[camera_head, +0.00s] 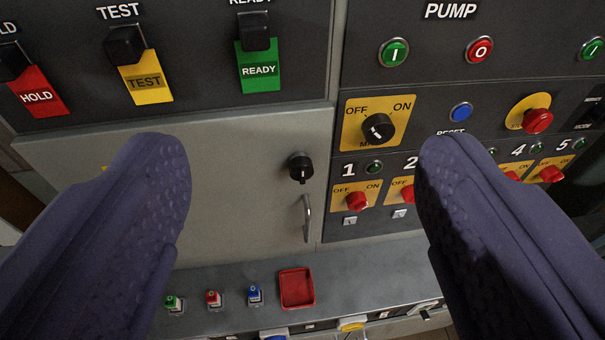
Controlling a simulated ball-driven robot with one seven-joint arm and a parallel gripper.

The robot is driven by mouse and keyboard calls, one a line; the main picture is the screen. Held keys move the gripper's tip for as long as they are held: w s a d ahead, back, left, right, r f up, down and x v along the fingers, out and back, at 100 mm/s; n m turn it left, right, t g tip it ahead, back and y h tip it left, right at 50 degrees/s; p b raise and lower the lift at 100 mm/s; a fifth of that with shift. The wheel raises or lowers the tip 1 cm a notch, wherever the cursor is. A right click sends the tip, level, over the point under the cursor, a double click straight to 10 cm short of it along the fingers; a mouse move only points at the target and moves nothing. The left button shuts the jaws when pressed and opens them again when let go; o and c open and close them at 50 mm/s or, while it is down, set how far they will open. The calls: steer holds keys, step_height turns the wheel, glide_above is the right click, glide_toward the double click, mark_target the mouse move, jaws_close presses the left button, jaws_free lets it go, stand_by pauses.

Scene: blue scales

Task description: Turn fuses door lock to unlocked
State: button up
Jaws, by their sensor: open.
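The fuses door (235,165) is a light grey panel at the middle left, and it looks closed. Its lock is a black round knob (300,168) near the door's right edge, with a pale mark on its face. I cannot read whether it stands at locked or unlocked. A curved metal handle (306,218) sits just below the knob. My gripper (300,165) is open, with one dark purple finger on each side of the picture. The knob appears between the fingertips, farther off, and nothing is held. The left finger hides part of the door.
Above the door are HOLD, TEST (145,82) and READY (258,68) switches. To the right are a yellow OFF/ON main switch (378,127), PUMP buttons and numbered red switches. Below is a ledge (375,275) with a red tray (297,302) and small coloured fuses (213,299).

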steer(key=shift+w+f, duration=0.25)
steer(key=shift+w, duration=0.05)
steer(key=shift+c, duration=0.6)
steer(key=w+d+f+m+p, duration=0.1)
steer(key=w+d+f+p, duration=0.1)
steer(key=w+f, duration=0.95)
steer(key=t, duration=0.2)
glide_toward(304, 176)
step_height(304, 176, up, 5)
steer(key=w+d, duration=0.2)
step_height(304, 176, down, 6)
steer(key=y, duration=0.3)
steer(key=w, duration=0.2)
steer(key=w+a, duration=0.1)
steer(key=w, duration=0.1)
steer(key=w+b, duration=0.1)
steer(key=w, duration=0.1)
steer(key=shift+a, duration=0.4)
steer(key=shift+w+r, duration=0.15)
steer(key=shift+w, duration=0.45)
steer(key=c, duration=1.1)
steer(key=shift+o, duration=0.2)
